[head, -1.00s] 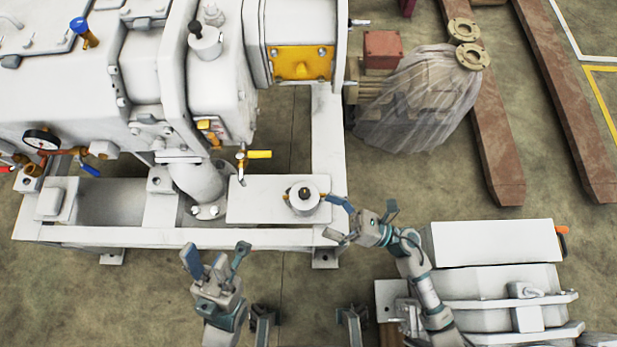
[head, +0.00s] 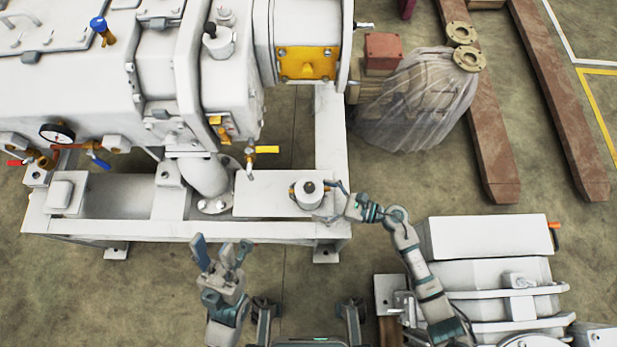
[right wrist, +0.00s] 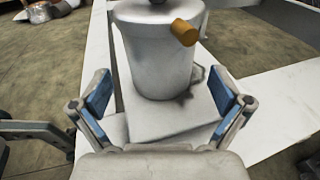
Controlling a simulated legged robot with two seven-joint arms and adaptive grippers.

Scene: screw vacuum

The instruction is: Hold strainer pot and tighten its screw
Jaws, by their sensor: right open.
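The strainer pot (head: 306,194) is a small white cylinder with a dark knob, its screw (head: 309,187), on top. It stands upright on the right end of the white frame plate. In the right wrist view the pot (right wrist: 157,55) shows large, with an orange-brown stub on its side; its top is cut off. My right gripper (head: 335,200) is open at the pot's right side. In the wrist view its two blue-padded fingers (right wrist: 165,100) lie wide apart, on either side of the pot's lower part. My left gripper (head: 222,250) is open and empty, in front of the frame.
The large white vacuum machine (head: 90,90) fills the left and back. A valve with a yellow handle (head: 266,149) stands left of the pot. A white unit (head: 490,240) is at the right. Open floor (head: 290,270) lies in front of the frame.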

